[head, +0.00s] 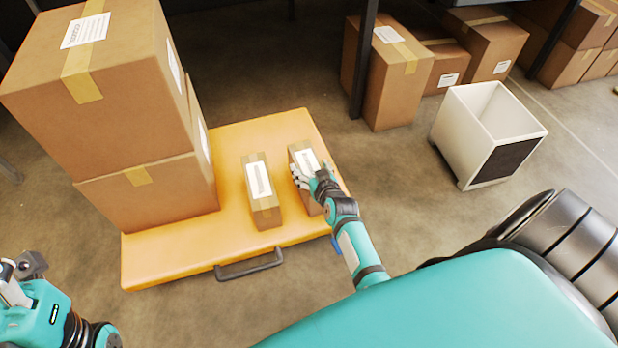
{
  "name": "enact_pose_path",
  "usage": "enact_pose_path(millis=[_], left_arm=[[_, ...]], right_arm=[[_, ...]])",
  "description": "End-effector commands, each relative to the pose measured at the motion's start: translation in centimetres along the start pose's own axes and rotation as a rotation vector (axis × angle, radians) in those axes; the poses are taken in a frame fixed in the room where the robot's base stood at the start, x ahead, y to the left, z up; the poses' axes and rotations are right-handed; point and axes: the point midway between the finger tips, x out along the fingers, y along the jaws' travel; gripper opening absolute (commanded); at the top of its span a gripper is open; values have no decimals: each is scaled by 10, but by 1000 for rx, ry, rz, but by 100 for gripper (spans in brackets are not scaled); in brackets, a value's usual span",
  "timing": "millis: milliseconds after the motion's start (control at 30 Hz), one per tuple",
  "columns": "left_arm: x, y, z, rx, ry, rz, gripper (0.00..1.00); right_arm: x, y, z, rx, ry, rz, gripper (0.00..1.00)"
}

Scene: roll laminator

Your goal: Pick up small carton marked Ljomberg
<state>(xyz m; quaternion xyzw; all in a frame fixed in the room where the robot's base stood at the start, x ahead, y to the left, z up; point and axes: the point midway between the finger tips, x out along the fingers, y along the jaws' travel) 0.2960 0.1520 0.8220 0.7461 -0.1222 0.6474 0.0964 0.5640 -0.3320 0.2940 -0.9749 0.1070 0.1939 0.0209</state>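Two small cartons with white labels lie on the yellow platform (185,250). One small carton (262,215) lies near its middle, with no gripper at it. The other small carton (301,148) lies to its right, near the platform's right edge. The print on both labels is too small to read, so I cannot tell which is marked Ljomberg. My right gripper (303,175) is over the right small carton, its fingers at the label; the gripper and wrist hide part of this carton. Whether it grips the carton is unclear. My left gripper (17,280) is at the lower left edge, far from both cartons.
Two large stacked cartons, the upper (115,110) on the lower (150,195), stand on the platform's left. A black handle (250,267) is on its front edge. A white open bin (465,125) stands at right. More cartons (395,85) stand behind, by dark posts. Floor between is clear.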

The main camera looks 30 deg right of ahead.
Motion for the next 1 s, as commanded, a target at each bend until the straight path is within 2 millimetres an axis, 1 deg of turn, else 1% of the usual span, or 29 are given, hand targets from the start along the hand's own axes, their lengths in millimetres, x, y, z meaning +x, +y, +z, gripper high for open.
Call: enact_pose_path(millis=[33,67,333,367,633,733,833,900,1000], left_arm=[[0,0,0,0,0,0,40],[0,0,0,0,0,0,40],[0,0,0,-1,0,0,40],[0,0,0,-1,0,0,40],[2,0,0,-1,0,0,40],[4,0,-2,-1,2,-1,40],[6,0,-3,-2,-6,-6,40],[-5,0,-2,-5,-48,-15,40],[0,0,-5,-7,-63,-22,40]], right_arm=[[0,0,0,0,0,0,55],[0,0,0,0,-1,0,51],[0,0,0,1,-1,-1,16],[0,0,-2,2,5,0,15],[0,0,-4,2,4,0,15],[-2,0,-8,1,5,0,15],[-5,0,-15,0,6,0,15],[-8,0,-22,0,6,1,15],[-14,0,-36,1,7,0,15]])
